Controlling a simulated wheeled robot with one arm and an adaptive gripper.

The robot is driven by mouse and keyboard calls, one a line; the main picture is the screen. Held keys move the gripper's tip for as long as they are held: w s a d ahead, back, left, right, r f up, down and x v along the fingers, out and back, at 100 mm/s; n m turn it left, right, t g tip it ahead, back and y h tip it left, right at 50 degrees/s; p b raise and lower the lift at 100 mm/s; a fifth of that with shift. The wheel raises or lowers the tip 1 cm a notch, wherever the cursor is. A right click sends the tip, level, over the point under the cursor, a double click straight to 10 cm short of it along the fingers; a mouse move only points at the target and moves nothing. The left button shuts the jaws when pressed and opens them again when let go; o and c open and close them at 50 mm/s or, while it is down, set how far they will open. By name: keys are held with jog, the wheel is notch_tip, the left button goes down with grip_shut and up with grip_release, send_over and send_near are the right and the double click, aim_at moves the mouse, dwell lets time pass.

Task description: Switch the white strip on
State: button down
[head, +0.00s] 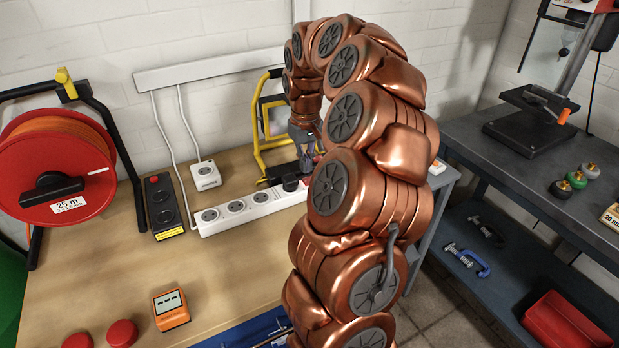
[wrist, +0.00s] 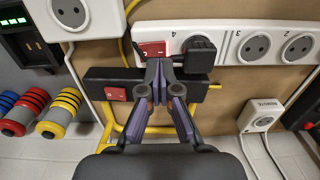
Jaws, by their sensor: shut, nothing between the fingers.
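The white strip (head: 235,210) lies on the bench in the head view, its right end hidden behind my arm. In the wrist view the white strip (wrist: 235,28) runs along the top, with a red switch (wrist: 151,48) near its left part. A black plug (wrist: 200,52) sits in the socket beside the switch. My gripper (wrist: 158,64) is shut and empty, its fingertips at the lower edge of the red switch. I cannot tell whether they touch it, or whether the switch is lit. In the head view my gripper (head: 305,167) is above the strip's right part.
A black bar with another red switch (wrist: 115,93) lies close behind my fingers. A black strip (head: 162,205), a white socket box (head: 206,175), a cable reel (head: 58,168) and an orange device (head: 171,309) are on the bench. A yellow frame (head: 262,135) stands behind the strip.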

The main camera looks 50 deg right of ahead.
aim_at(305, 182)
jog(key=shift+r+p, duration=0.4)
jog(key=shift+r, duration=1.25)
jog(key=shift+a+r, duration=0.15)
jog(key=s+a+r+n+p, duration=0.1)
jog(key=s+a+r+n, duration=0.1)
jog(key=a, duration=0.9)
jog(key=s+a+r+n, duration=0.1)
jog(key=s+a+r, duration=0.15)
jog(key=a, duration=0.75)
jog(key=s+a+f+g, duration=0.1)
jog(key=s+a+f, duration=0.1)
jog(key=s+a, duration=0.3)
jog(key=s+a+f+p, duration=0.1)
jog(key=s+a+f, duration=0.2)
jog(key=s, duration=1.1)
jog(key=a, duration=0.3)
jog(key=shift+f+n+g, duration=0.15)
jog(key=shift+n+g, duration=0.25)
